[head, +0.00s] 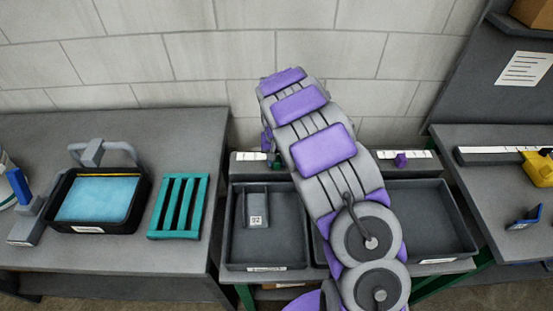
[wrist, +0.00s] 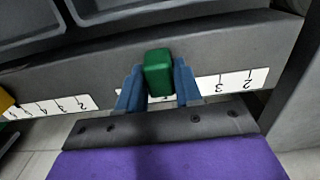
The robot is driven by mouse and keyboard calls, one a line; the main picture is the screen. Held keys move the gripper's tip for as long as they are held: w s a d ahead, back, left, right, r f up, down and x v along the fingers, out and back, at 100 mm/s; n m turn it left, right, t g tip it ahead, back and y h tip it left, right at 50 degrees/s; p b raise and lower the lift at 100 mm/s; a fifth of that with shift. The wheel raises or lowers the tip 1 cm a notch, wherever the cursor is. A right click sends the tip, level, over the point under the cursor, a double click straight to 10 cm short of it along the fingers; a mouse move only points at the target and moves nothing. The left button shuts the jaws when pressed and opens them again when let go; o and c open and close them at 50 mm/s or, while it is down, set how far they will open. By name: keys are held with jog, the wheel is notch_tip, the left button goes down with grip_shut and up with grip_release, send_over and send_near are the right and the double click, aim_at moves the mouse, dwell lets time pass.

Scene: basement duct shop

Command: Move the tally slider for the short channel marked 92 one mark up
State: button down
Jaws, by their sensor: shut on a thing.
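A short grey channel marked 92 (head: 257,208) lies in the left dark tray (head: 236,240) in the head view. Above that tray, on the grey ledge, a white numbered strip (head: 250,156) carries a small green slider (head: 276,160), partly hidden by my arm. In the wrist view the green slider (wrist: 158,74) stands between the blue fingers of my gripper (wrist: 158,88), which is shut on it. The strip (wrist: 233,80) shows 2 and 3 to the right of the fingers; the marks under the slider are mostly hidden.
A second numbered strip (wrist: 50,107) lies left in the wrist view, with a yellow piece at the edge. A teal rack (head: 180,206) and a black bin with a blue pad (head: 98,198) stand left.

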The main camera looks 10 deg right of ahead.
jog(key=shift+s+d+p, duration=0.2)
jog(key=shift+d+p, duration=0.05)
jog(key=shift+d, duration=0.55)
jog(key=shift+s+d+p, duration=0.15)
jog(key=shift+d+p, duration=0.05)
jog(key=shift+d, duration=0.55)
jog(key=shift+s+d+p, duration=0.2)
jog(key=shift+d+p, duration=0.05)
jog(key=shift+d, duration=0.55)
jog(key=shift+a, duration=0.1)
jog(key=c, duration=1.1)
grip_release()
jog(key=shift+c, duration=0.2)
jog(key=o, duration=0.3)
jog(key=shift+d, duration=0.25)
notch_tip(320, 180, up, 17)
jog(key=p, duration=0.3)
jog(key=shift+r, duration=0.1)
